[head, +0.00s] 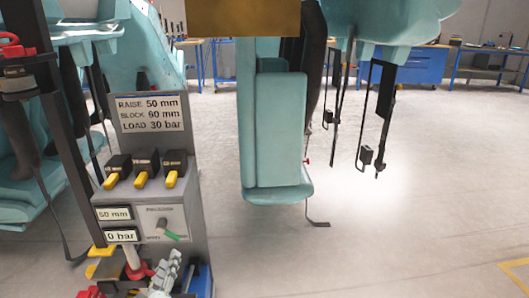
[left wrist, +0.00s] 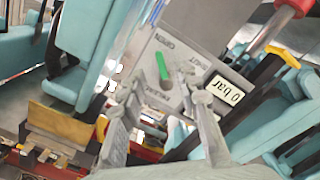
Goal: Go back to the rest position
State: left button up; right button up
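My left gripper (head: 165,272) shows at the bottom of the head view, low in front of a grey control console (head: 192,228). In the left wrist view its two fingers (left wrist: 163,90) are spread apart, with nothing held between them. The green valve handle (left wrist: 161,66) on the console shows beyond the fingertips, apart from them; it also shows in the head view (head: 171,235). Beside it the lower display (head: 122,236) reads 0 bar and the upper display (head: 115,213) reads 50 mm. My right gripper is not in view.
A sign (head: 149,113) reads raise 50 mm, block 60 mm, load 30 bar. Teal coaster seats (head: 280,130) hang right of the console, others stand left. Open floor (head: 400,200) lies to the right. Blue workbenches stand behind.

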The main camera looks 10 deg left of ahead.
pick_arm(q)
jog(key=s+d+f+m+g+h+p, duration=0.1)
jog(key=s+d+f+m+g+h, duration=0.15)
jog(key=f+m, duration=0.2)
jog(key=s+d+f+m+g+h+p, duration=0.1)
jog(key=s+d+f+m+g+h, duration=0.1)
jog(key=s+d+f+m+g, duration=0.3)
jog(key=s+a+f+m+g+y, duration=0.1)
jog(key=s+a+f+g, duration=0.1)
jog(key=s, duration=0.4)
jog(key=s+a+f+m+g+y, duration=0.1)
jog(key=s+a+f+m+g, duration=0.1)
jog(key=s+f+g, duration=0.2)
jog(key=s+f, duration=0.1)
jog(key=s, duration=0.2)
jog(key=shift+s+a+f+g+p, duration=0.3)
jog(key=shift+g, duration=0.05)
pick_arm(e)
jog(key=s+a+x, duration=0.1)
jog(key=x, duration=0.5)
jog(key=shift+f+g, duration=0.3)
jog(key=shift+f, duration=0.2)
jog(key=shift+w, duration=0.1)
